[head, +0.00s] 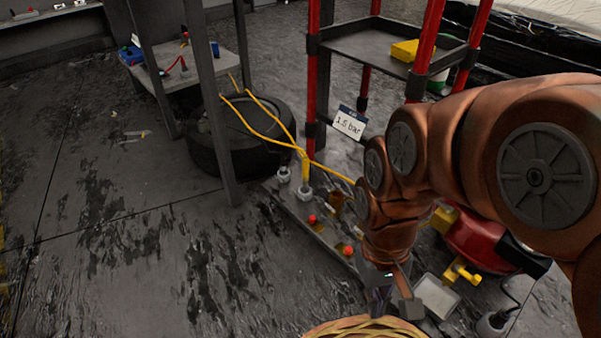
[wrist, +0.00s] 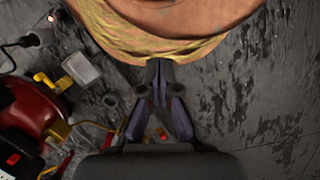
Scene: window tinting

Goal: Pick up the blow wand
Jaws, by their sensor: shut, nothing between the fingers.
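I cannot pick out the blow wand with certainty. A small red piece (head: 183,64) stands on the small side table (head: 208,62) at the upper left of the head view, with thin orange line beside it; it is too small to identify. My gripper (head: 391,300) points down near the bottom centre of the head view, far from that table. In the wrist view my gripper (wrist: 160,72) has its fingers together, with nothing held. Its tips lie in front of the edge of a round, yellow-wrapped object (wrist: 175,50).
A yellow hose (head: 262,133) runs past a black tyre (head: 240,135) to a floor manifold (head: 315,225). A red-posted rack (head: 350,45) with a "1.5 bar" card (head: 349,123) stands behind. A red tank (head: 478,240) sits right of my gripper. The left floor is mostly clear.

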